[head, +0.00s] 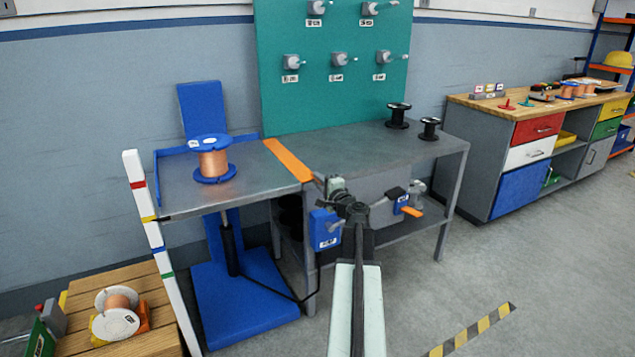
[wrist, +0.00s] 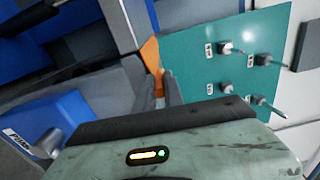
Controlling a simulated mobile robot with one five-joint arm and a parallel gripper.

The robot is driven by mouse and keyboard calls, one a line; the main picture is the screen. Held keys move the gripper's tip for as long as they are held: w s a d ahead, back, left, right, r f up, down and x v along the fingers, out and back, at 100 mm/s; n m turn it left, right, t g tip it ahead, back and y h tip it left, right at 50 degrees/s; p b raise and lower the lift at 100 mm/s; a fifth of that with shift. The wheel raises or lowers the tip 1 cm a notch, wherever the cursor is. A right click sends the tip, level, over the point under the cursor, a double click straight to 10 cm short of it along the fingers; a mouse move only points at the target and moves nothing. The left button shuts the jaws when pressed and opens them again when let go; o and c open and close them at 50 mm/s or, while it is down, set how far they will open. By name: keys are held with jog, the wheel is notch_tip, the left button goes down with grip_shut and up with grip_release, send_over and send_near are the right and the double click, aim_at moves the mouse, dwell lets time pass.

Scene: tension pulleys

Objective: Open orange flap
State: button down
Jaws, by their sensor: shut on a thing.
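The orange flap (head: 287,159) is a long narrow strip between the lift table on the left and the metal bench on the right. It looks roughly level with both tops. My gripper (head: 321,179) is at its near end, at the bench's front edge. In the wrist view, the orange flap (wrist: 150,54) runs down to my gripper (wrist: 164,88), whose dark fingers are shut on its end. The fingers hide part of that end, and in the head view my arm partly covers the grip.
A copper spool (head: 214,163) stands on the lift table (head: 180,197). Two black spools (head: 398,115) stand on the metal bench (head: 350,150). A blue box (head: 325,230) hangs below my gripper. A teal board (head: 335,100) with holders rises behind.

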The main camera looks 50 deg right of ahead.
jog(key=shift+f+m, duration=0.2)
jog(key=shift+m, duration=0.3)
jog(key=c, duration=1.5)
grip_release()
jog(key=shift+o, duration=0.2)
jog(key=v, duration=0.7)
jog(key=shift+s, duration=0.35)
